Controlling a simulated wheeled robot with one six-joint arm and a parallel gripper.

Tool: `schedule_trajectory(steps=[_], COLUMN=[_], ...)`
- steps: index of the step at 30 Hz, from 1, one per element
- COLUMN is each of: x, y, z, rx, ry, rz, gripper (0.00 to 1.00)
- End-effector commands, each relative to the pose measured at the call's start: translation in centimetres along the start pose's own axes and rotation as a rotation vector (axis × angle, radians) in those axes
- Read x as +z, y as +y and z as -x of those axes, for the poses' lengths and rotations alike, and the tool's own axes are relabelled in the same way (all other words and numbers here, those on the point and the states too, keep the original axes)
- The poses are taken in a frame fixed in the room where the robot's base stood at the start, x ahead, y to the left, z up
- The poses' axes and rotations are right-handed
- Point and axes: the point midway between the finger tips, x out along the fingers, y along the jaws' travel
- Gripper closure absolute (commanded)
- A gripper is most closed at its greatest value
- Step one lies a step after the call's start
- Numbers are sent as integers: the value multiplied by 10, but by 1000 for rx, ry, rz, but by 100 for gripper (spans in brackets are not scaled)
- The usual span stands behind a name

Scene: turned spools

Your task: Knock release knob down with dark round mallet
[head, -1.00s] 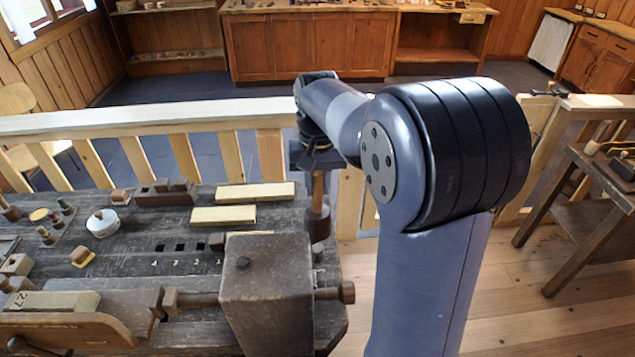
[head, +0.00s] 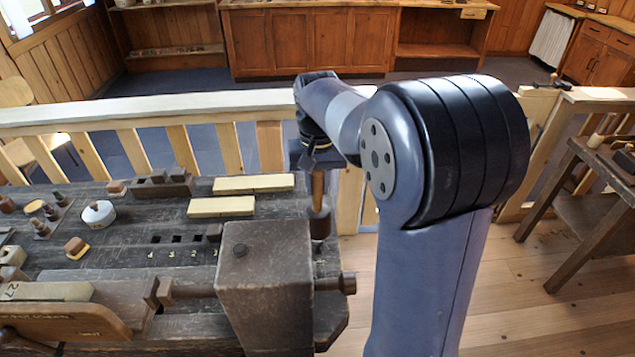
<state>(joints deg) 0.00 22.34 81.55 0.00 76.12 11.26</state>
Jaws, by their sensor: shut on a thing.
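The mallet head is at the right edge of the dark workbench (head: 120,255), behind the large vise block. What lies directly under the mallet head is hidden or unclear.
The vise block (head: 265,295) has a screw end (head: 348,283) sticking out right. Two pale wood bars (head: 253,184), a white round spool (head: 98,213) and several small turned pieces lie on the bench. A wooden railing (head: 150,108) runs behind.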

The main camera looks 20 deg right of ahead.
Motion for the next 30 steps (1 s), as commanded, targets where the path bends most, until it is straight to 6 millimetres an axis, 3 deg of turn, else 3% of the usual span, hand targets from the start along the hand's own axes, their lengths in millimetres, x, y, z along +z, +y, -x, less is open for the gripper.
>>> schedule_trajectory(steps=[12, 26, 30], x=[1, 1, 1], y=[0, 0, 0], z=[-36, -36, -28], rx=[0, 0, 0], ry=[0, 0, 0], rz=[0, 0, 0], gripper=[100, 100, 100])
